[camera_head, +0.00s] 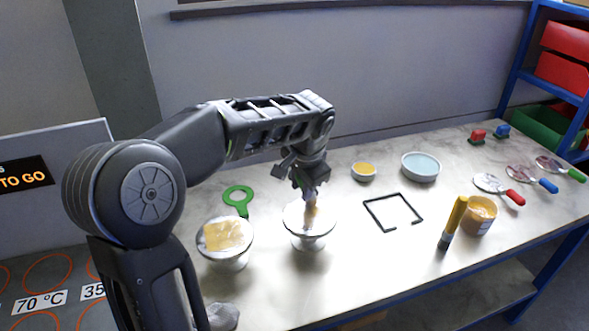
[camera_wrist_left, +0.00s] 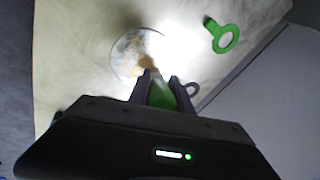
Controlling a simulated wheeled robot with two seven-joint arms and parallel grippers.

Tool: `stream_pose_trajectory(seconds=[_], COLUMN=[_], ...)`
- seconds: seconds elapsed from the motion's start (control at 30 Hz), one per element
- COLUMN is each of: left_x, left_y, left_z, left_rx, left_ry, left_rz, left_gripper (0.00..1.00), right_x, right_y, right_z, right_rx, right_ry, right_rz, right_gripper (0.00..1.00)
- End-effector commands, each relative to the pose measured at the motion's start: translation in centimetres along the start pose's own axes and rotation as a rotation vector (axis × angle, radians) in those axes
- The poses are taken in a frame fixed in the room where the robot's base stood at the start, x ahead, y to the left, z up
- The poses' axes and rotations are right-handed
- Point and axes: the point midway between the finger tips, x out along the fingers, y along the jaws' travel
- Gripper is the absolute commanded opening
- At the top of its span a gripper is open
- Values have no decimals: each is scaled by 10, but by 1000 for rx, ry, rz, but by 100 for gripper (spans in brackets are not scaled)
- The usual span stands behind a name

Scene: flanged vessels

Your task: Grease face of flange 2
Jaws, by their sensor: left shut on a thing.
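Two pale flanged vessels stand on the bench. The left vessel (camera_head: 229,262) has a yellowish grease layer (camera_head: 224,235) over much of its top face. The middle vessel (camera_head: 312,241) stands under my left gripper (camera_head: 309,190). My left gripper, also in the wrist view (camera_wrist_left: 161,80), is shut on a green-handled tool (camera_wrist_left: 160,95), seemingly a brush. Its brownish tip is at the middle vessel's top face (camera_wrist_left: 130,57), seemingly touching it. Brownish smears show on that face, but glare hides how far they spread. I cannot read any flange number. My right gripper is not in view.
A green ring tool (camera_head: 238,193) lies behind the vessels. Coloured-handled tools lie at far right.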

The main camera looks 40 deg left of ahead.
Motion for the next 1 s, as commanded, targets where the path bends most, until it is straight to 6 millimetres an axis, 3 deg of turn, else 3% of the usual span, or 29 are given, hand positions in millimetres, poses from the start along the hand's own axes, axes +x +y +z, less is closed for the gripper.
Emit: stream_pose_trajectory(seconds=[0.13, 0.23, 0.7, 1.0], left_x=[-8, -31, -71, -83], left_y=[-2, -10, -21, -24], left_z=[-2, -7, -16, -18], left_rx=[2, 1, 3, 3], left_ry=[1, 7, 5, 3], left_rz=[1, 0, 1, 1], left_gripper=[0, 0, 0, 0], right_x=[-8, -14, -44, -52], right_y=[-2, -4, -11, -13], right_z=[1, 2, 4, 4], right_rx=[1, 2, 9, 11], right_ry=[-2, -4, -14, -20], right_rz=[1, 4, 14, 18], right_gripper=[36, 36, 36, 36])
